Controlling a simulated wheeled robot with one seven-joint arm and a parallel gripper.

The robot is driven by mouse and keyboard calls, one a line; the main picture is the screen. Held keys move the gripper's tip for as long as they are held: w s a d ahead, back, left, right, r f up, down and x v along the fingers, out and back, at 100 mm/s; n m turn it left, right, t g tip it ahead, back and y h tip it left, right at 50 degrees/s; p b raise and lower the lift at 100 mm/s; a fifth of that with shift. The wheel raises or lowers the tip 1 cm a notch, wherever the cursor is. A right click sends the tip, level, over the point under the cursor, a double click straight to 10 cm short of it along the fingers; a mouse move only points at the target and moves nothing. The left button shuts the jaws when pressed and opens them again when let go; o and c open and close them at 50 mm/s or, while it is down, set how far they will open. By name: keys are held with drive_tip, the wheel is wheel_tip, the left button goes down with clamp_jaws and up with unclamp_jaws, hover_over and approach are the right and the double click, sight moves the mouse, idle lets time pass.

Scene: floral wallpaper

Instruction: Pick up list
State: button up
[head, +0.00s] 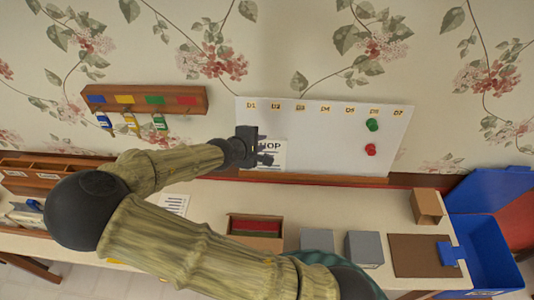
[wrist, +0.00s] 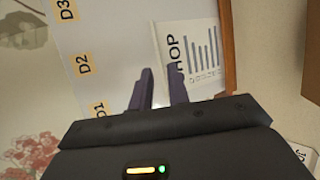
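The list is a white paper headed with letters reading "HOP" (head: 271,153), its first letter hidden by my gripper. It is on the lower left of the whiteboard (head: 330,140). In the wrist view the list (wrist: 203,55) shows dark bars of text. My gripper (head: 268,150) is at the list's left side in the head view. In the wrist view the two fingers of my gripper (wrist: 162,82) stand apart with a gap between them. One finger overlaps the list's edge. I cannot tell whether the fingers touch it.
A wooden key rack (head: 145,99) hangs left of the whiteboard. Green (head: 372,125) and red (head: 370,150) magnets sit on the board's right. Below, the table holds a box with red contents (head: 257,228), grey boxes (head: 364,248) and another paper (head: 173,204). A blue bin (head: 483,245) stands right.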

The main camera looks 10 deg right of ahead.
sight(270, 140)
drive_tip(key=shift+p+x, duration=0.4)
drive_tip(key=shift+x, duration=2.05)
clamp_jaws()
